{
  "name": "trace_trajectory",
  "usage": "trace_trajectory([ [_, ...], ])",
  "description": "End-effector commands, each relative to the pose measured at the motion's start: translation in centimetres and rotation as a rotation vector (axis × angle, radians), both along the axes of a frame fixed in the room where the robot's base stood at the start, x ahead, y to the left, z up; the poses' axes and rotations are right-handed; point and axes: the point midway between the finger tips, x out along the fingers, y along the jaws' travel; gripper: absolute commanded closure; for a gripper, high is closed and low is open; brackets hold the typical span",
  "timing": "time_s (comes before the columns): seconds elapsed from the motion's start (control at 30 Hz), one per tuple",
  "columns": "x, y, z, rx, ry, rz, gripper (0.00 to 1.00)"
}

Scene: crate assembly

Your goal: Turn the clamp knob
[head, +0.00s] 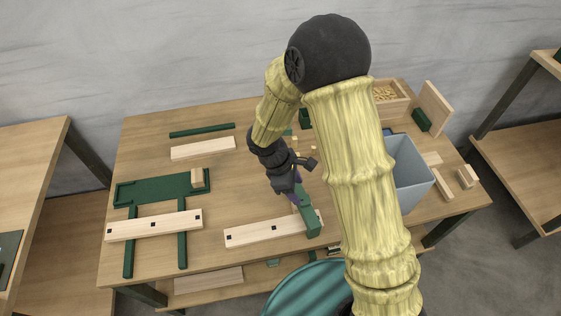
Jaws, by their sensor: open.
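My gripper (294,197) is in the middle of the table in the head view, pointing down at the green fixture (313,224) at the right end of a pale plank. Its jaws are open. A small purple part shows at the fingertips; I cannot tell whether it is a finger or the clamp knob. Contact between the gripper and the fixture cannot be made out. No clamp knob is clearly visible; the gripper and arm hide part of this area. The pale plank (258,233) has dark square holes and lies near the table's front edge.
A green jig (150,190) with a holed plank (140,226) across it lies at left. A loose slat (203,148) and a green bar (202,130) lie behind. A grey bin (412,178) and a wooden box (391,104) stand at right. The table's centre-left is clear.

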Motion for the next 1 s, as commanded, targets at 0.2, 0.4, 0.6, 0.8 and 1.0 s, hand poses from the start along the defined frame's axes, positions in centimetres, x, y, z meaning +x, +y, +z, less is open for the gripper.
trace_trajectory([
  [0.2,0.1,1.8,4.3,0.003,-0.004,-0.001,0.47],
  [0.4,0.2,3.3,8.0,0.003,-0.004,0.001,0.47],
  [0.6,0.2,4.5,10.8,0.002,-0.001,0.0,0.47],
  [0.8,0.2,4.8,11.5,-0.001,0.002,0.001,0.47],
  [1.0,0.2,4.8,11.5,-0.001,0.001,0.001,0.47],
])
